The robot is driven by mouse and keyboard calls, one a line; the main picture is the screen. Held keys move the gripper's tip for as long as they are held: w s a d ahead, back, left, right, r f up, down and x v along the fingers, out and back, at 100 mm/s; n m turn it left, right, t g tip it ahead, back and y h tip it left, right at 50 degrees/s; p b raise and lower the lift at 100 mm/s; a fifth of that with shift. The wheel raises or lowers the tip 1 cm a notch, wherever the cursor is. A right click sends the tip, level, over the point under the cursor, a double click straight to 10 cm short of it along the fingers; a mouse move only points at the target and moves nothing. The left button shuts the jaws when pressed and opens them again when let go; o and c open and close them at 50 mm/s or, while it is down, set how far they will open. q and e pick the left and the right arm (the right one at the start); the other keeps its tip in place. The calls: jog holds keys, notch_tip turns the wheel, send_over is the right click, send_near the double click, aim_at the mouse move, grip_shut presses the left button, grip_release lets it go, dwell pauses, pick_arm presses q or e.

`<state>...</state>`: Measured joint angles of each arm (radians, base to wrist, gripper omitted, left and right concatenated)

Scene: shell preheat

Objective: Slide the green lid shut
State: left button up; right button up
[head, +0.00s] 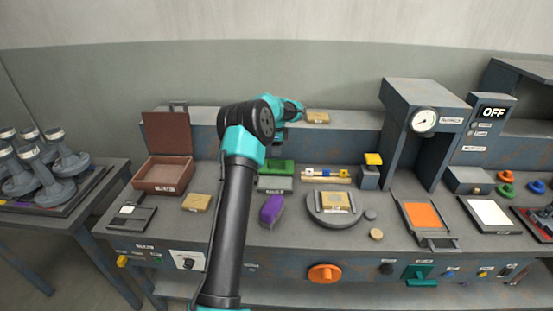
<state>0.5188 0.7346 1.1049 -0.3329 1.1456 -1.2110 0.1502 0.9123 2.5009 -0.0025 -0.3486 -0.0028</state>
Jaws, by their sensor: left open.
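The green lid (282,167) is a flat green piece near the middle of the bench, at the back of a small grey box (275,184). Whether the box is open underneath is too small to tell. My left arm comes up from the bottom and bends over the bench. My left gripper (278,144) is open, small and dark, above and behind the green lid and partly hidden by my arm. I see no contact with the lid. My right gripper is not in view.
A purple block (272,210) lies in front of the box, close to my arm. A round grey holder (335,207) stands to the right, with a rack of small coloured pieces (325,175) behind it. A brown open box (164,174) stands at the left.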

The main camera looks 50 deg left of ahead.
aim_at(277, 160)
pick_arm(q)
notch_tip(277, 160, down, 5)
jog(key=shift+f, duration=0.2)
jog(key=shift+c, duration=0.3)
grip_shut()
dwell(0.4)
